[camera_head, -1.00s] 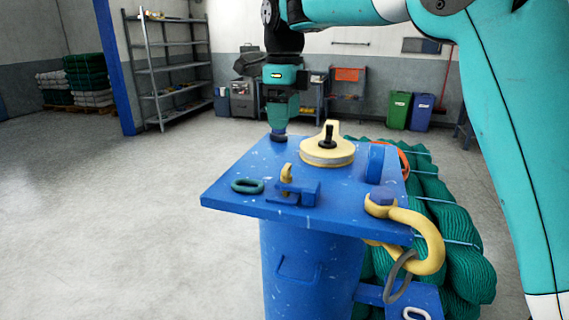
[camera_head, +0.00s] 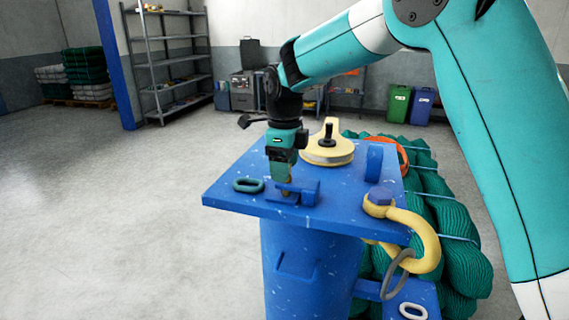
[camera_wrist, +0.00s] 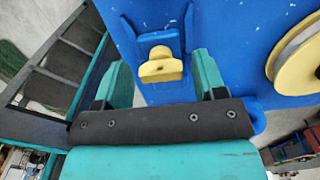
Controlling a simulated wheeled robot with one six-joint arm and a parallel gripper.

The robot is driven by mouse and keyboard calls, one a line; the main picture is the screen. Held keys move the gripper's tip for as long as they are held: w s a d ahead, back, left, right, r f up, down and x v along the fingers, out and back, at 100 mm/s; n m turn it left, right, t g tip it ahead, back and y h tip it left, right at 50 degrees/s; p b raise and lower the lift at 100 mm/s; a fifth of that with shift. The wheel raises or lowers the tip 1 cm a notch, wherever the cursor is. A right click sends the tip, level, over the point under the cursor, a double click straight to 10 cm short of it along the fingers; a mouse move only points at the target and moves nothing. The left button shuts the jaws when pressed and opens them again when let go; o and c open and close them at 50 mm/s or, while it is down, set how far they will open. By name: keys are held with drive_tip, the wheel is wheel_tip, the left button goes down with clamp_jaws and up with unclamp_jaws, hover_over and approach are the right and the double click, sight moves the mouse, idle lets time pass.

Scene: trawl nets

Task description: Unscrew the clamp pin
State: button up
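The clamp pin (camera_wrist: 161,68) is yellow with a flat wing-like head. It sits in the blue clamp (camera_head: 309,192) on top of the blue stand, and my gripper mostly hides it in the head view. My gripper (camera_head: 285,179) points down over the clamp. In the wrist view, my gripper (camera_wrist: 163,64) is open, with one teal finger on each side of the pin head. Gaps show between the head and both fingers, so it is not gripped. How far the fingertips reach down beside the head is hard to tell.
On the blue stand top (camera_head: 235,205) lie a dark green link (camera_head: 248,185) and a yellow sheave (camera_head: 328,150). A yellow hook (camera_head: 424,240) hangs at the right edge. Green nets (camera_head: 450,230) are piled behind. The floor at left is clear.

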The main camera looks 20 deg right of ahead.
drive_tip(key=c, duration=0.7)
